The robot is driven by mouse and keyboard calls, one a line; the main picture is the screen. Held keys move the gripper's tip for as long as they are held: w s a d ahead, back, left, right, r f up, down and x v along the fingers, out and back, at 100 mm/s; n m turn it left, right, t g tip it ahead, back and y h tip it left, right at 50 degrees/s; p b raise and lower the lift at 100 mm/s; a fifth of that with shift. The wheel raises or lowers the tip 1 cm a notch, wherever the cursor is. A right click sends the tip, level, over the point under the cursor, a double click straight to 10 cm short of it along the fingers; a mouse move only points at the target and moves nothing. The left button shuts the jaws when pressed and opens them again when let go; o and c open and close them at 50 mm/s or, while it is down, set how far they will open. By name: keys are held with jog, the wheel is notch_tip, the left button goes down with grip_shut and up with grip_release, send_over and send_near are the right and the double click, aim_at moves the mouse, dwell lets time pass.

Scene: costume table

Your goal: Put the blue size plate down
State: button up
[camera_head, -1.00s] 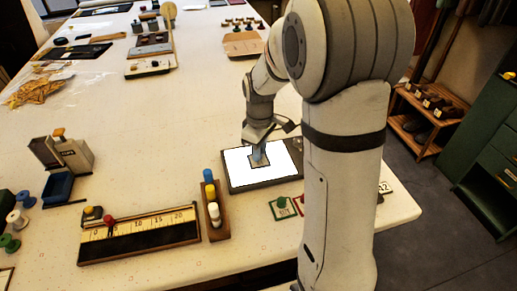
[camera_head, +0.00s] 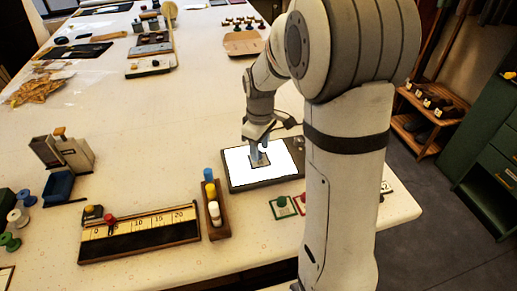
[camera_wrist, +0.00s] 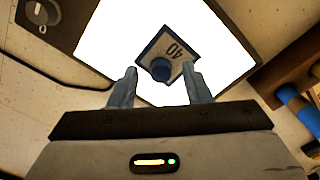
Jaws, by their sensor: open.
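The blue size plate (camera_wrist: 172,48), marked 40 with a round blue knob, lies on the bright white panel of a dark-framed light box (camera_wrist: 112,55). In the head view the plate (camera_head: 260,161) lies near the middle of the lit panel of the light box (camera_head: 238,186). My gripper (camera_wrist: 158,85) is open, its two fingers apart on either side of the plate's near end and knob. In the head view my gripper (camera_head: 259,150) is just above the plate, and its fingers hide part of it.
A wooden holder (camera_head: 216,222) with blue, yellow and white spools stands left of the light box. A ruler board (camera_head: 140,234) lies farther left. A green plate (camera_head: 282,207) and a red one lie in front, beside my arm.

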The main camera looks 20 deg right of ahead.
aim_at(260, 153)
notch_tip(260, 153, up, 10)
jog(key=s+m+t, duration=0.3)
jog(key=s+m, duration=0.6)
jog(key=s, duration=1.1)
jog(key=shift+a+f, duration=0.35)
jog(key=shift+f, duration=0.1)
jog(key=shift+w, duration=0.1)
